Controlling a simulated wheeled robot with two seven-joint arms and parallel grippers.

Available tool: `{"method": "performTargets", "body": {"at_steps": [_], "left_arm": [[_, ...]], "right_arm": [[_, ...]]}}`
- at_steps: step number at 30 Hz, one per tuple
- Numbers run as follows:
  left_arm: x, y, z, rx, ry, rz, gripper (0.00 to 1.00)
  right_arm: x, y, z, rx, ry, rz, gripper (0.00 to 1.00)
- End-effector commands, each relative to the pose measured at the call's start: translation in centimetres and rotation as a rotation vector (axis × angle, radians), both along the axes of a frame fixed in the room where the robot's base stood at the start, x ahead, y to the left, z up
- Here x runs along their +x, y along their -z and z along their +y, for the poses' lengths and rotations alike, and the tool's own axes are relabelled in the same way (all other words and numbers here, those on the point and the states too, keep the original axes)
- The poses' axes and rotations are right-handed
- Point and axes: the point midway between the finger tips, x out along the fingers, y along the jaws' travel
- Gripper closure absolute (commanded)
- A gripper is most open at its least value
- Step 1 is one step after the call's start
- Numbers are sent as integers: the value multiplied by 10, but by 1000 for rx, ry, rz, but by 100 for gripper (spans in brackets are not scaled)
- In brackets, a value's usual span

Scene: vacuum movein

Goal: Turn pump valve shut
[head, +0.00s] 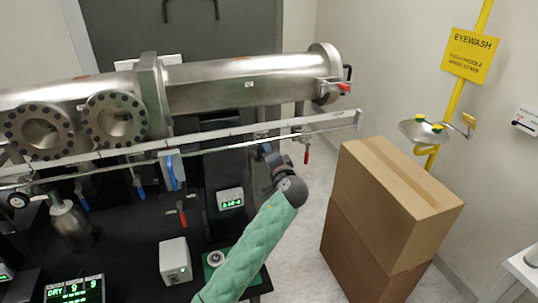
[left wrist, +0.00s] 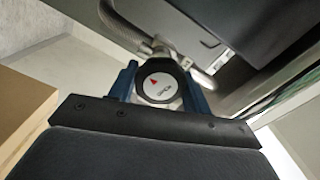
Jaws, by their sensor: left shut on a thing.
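In the left wrist view the pump valve's round dark knob (left wrist: 158,87) has a pale face with a red arrowhead and small lettering. My left gripper (left wrist: 163,80) has a blue finger on each side of the knob and is shut on it. In the head view my left gripper (head: 268,152) is at the end of the green-sleeved arm, just below the long metal rail. The wrist hides the knob there. My right gripper is not in view.
A large steel vacuum chamber (head: 220,85) spans the back above a metal rail (head: 330,121). A red-handled lever (head: 306,155) hangs right of my wrist. Stacked cardboard boxes (head: 395,190) stand right of my arm, with bare floor between. An eyewash basin (head: 422,130) is behind.

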Motion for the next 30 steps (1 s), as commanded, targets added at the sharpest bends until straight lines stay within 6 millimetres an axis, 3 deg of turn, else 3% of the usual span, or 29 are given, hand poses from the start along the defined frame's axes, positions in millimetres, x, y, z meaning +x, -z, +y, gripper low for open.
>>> {"method": "performTargets", "body": {"at_steps": [30], "left_arm": [[-1,4,0,918,2,300,74]], "right_arm": [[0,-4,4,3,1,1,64]]}}
